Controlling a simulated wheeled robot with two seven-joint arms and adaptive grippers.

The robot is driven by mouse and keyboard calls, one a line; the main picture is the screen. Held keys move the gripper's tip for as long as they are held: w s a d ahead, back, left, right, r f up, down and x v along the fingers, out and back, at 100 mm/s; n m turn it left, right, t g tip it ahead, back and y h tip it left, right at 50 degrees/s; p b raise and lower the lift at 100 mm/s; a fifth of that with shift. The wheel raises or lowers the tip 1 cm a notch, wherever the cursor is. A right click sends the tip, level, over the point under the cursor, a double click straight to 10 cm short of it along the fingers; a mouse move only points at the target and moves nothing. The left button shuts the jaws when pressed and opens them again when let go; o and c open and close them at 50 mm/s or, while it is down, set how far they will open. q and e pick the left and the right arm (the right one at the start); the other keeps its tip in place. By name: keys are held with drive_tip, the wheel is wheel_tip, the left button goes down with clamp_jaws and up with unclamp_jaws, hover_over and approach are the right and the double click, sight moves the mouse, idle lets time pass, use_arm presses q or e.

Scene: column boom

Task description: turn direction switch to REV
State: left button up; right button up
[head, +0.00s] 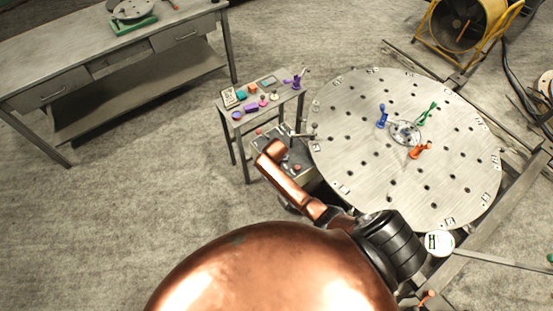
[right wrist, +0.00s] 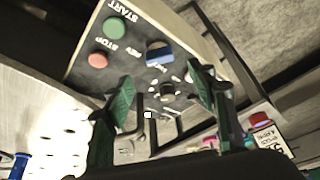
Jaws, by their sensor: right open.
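In the right wrist view a control panel (right wrist: 180,30) shows upside down, with a green START button (right wrist: 113,27) and a red STOP button (right wrist: 97,60). A blue switch (right wrist: 158,53) sits beside the printed word REV. Its exact setting is hard to tell. A dark dial (right wrist: 165,88) with pale marks lies between the fingers. My right gripper (right wrist: 162,86) is open and empty, with its green-padded fingers apart in front of the panel. The switch appears just beyond the fingertips, and I see no contact. In the head view the panel is small and partly covered. My left gripper is not in view.
A round turntable (head: 345,130) with coloured clamps stands right of a small side table (head: 222,104) holding several small items. A workbench (head: 60,60) stands back left and a yellow fan (head: 470,20) back right. The floor (head: 130,200) at left is clear.

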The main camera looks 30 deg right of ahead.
drive_tip(key=v, duration=0.3)
drive_tip(key=shift+r, duration=0.1)
drive_tip(key=shift+s, duration=0.1)
idle(0.4)
